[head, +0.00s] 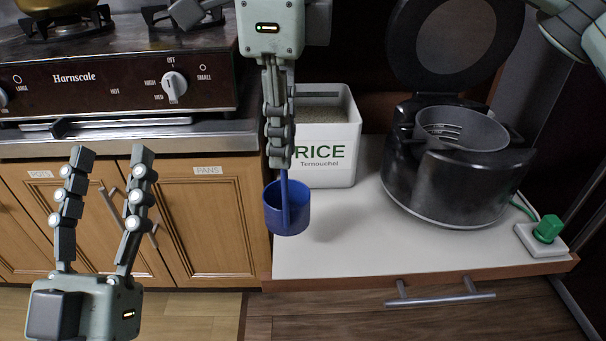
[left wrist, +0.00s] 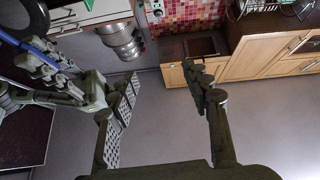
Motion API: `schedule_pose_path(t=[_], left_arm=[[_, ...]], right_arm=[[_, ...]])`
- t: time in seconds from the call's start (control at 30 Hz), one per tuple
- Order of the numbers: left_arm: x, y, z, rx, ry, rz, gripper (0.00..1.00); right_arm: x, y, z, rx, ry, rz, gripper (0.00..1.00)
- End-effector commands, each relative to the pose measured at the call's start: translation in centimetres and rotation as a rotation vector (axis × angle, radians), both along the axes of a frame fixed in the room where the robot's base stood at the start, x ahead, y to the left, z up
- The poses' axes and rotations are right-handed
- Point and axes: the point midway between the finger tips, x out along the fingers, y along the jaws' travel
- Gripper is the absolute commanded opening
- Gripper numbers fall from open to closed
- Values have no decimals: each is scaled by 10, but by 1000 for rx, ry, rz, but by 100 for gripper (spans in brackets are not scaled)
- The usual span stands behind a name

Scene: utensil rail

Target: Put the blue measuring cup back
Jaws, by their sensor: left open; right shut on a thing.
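The blue measuring cup (head: 287,212) hangs upright from my right gripper (head: 280,160) in the head view. The gripper points down and its fingers are shut on the cup's blue handle. The cup is in front of the white RICE container, near the left edge of the white shelf; I cannot tell whether it touches anything. My left gripper (head: 112,155) is open and empty at the lower left, fingers pointing up, in front of the wooden cabinet doors. Its spread fingers also show in the left wrist view (left wrist: 165,80). The utensil rail cannot be made out.
The RICE container (head: 335,125) stands behind the cup. A black rice cooker (head: 450,180) with its lid raised stands to its right. A white socket block (head: 540,240) with a green plug lies at the shelf's right. A stove (head: 115,85) is at the upper left.

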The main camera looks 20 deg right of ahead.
Motion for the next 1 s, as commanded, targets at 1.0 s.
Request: schedule_pose_path(t=[1.0], left_arm=[[-16, 11, 17, -56, -172, 15, 49]], right_arm=[[35, -37, -72, 1, -2, -1, 0]])
